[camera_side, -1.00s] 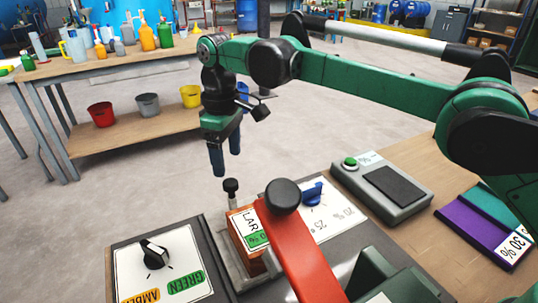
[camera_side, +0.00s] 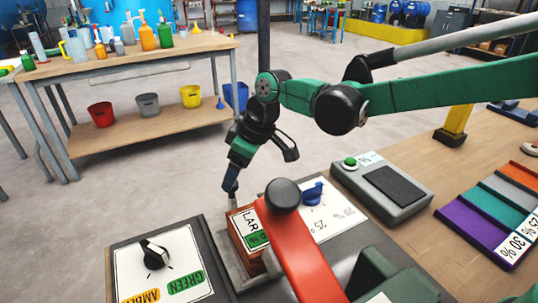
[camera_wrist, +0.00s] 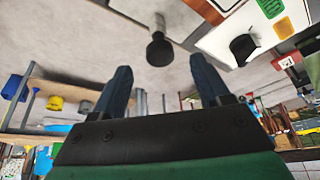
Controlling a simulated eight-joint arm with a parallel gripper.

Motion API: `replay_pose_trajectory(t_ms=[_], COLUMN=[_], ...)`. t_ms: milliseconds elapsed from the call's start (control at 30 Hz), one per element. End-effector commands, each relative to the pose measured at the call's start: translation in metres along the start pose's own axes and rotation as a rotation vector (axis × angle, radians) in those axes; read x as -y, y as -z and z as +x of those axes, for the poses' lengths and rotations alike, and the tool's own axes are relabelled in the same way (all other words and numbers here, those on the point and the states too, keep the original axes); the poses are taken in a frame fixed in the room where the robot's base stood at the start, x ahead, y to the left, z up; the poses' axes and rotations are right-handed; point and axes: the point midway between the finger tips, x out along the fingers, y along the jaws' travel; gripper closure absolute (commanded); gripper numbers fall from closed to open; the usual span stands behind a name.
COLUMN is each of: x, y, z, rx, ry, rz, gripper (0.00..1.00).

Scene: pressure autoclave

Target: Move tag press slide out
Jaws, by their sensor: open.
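The tag press stands at the front centre of the side view, with a red lever (camera_side: 300,252) ending in a black ball. Its slide carries an orange block (camera_side: 236,230) with a white label reading "LAR" and a green tag (camera_side: 258,239). The slide's black knob (camera_wrist: 159,50) shows in the wrist view, ahead of and roughly centred between my open fingers. My gripper (camera_side: 231,184) is tilted, with its fingertips at the knob, which they mostly hide in the side view. I cannot tell whether they touch it.
A dial panel (camera_side: 181,251) with amber and green labels lies left of the press. A blue knob (camera_side: 312,192) on a percent dial is just right. A grey box (camera_side: 352,184) with a green button and coloured strips (camera_side: 480,228) lie further right. The red lever stands close to the slide.

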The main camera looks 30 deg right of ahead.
Motion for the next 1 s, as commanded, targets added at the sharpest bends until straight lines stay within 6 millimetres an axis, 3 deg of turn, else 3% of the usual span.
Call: replay_pose_trajectory(t_ms=[200,533,800,1000], x=[0.0,0.0,0.0,0.0], y=[0.0,0.0,0.0,0.0], z=[0.024,0.029,0.029,0.029], rx=[0.001,0.002,0.002,0.002], ry=[0.0,0.0,0.0,0.0], rz=[-0.001,-0.001,0.0,0.0], gripper=[0.31,0.31,1.0,1.0])
